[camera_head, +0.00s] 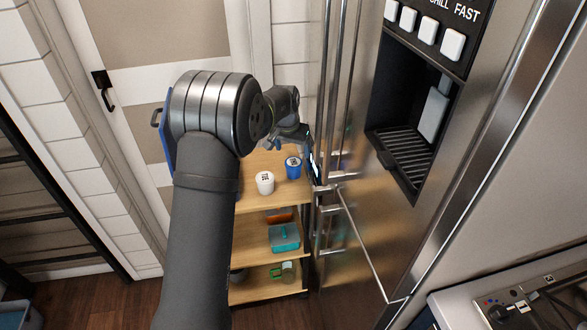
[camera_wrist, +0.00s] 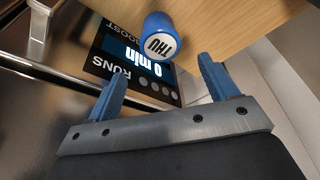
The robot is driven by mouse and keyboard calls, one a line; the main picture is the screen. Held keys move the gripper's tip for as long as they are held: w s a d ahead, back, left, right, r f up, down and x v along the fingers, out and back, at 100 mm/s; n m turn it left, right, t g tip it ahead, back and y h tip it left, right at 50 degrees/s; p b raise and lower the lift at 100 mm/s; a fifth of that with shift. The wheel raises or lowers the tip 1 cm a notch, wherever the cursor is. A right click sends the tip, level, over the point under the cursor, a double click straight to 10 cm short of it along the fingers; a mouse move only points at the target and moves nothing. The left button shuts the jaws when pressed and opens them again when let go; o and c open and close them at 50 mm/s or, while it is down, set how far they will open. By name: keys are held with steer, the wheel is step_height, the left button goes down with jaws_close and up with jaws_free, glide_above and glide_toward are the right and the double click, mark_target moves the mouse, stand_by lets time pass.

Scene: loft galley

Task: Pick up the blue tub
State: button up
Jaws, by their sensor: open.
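The blue tub (camera_head: 293,167) stands on the top wooden shelf (camera_head: 285,195) of a shelf unit, near the right side. In the wrist view the blue tub (camera_wrist: 154,24) is at top centre, its white round face marked "THU" turned to the camera. My gripper (camera_wrist: 160,78) is open with its two blue fingers spread. The tub appears ahead of the fingertips, between their lines, with nothing held. In the head view my arm's wrist is above and behind the tub, and the fingers are mostly hidden.
A white tub (camera_head: 264,184) stands left of the blue tub. Lower shelves hold a teal box (camera_head: 285,238) and a green mug (camera_head: 280,271). The steel fridge front with handles (camera_head: 335,178) is close on the right. A dark display panel (camera_wrist: 130,60) shows behind the left finger.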

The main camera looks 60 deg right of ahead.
mark_target(293, 162)
steer(key=x, duration=0.5)
steer(key=shift+a+x, duration=0.15)
steer(key=shift+x, duration=1.15)
steer(key=shift+a+x, duration=0.1)
steer(key=shift+x, duration=1.2)
steer(key=c, duration=1.1)
